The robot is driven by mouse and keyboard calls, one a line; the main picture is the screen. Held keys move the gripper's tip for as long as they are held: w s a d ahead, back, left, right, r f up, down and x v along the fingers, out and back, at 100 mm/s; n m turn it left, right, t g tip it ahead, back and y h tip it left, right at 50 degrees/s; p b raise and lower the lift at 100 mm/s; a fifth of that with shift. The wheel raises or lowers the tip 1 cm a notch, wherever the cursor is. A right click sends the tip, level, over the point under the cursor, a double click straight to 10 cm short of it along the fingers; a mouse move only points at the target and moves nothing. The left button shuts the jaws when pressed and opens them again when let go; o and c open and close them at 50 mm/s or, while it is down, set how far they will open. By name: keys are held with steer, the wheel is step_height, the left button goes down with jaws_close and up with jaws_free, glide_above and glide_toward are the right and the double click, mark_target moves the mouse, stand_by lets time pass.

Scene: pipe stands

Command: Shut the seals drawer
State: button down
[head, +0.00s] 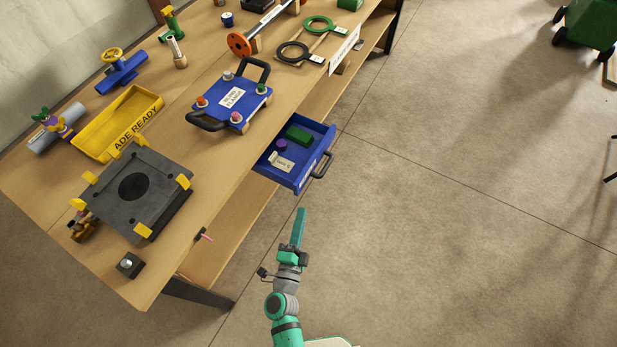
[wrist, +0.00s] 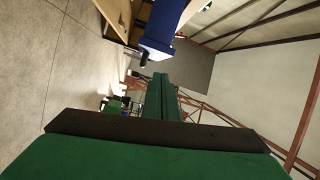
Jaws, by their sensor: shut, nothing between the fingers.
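The seals drawer (head: 314,169) is blue and stands pulled out from under the table's front edge. It has a dark bar handle (head: 322,165) on its front. A green block (head: 299,134), a small purple piece (head: 281,145) and a pale tag (head: 281,163) lie inside. My gripper (head: 300,212) is shut and empty, in front of and below the drawer in the head view, apart from it. In the wrist view my gripper's fingers (wrist: 160,95) are together, and a blue part, likely the drawer (wrist: 158,40), shows beyond them.
The wooden table (head: 225,165) carries a blue plate with handles (head: 231,101), a yellow "ADE READY" tray (head: 118,122) and a dark square fixture (head: 138,188). A pink-tipped piece (head: 205,236) sticks out at the table edge.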

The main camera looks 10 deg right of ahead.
steer(key=w+d+f+m, duration=0.1)
steer(key=w+d, duration=0.1)
steer(key=w, duration=0.5)
steer(key=w+d+f+m+h, duration=0.1)
steer(key=w+d+m, duration=0.1)
steer(key=w, duration=0.5)
steer(key=shift+w+g, duration=0.3)
steer(key=shift+g, duration=0.1)
steer(key=shift+w+d, duration=0.1)
steer(key=shift+d, duration=0.05)
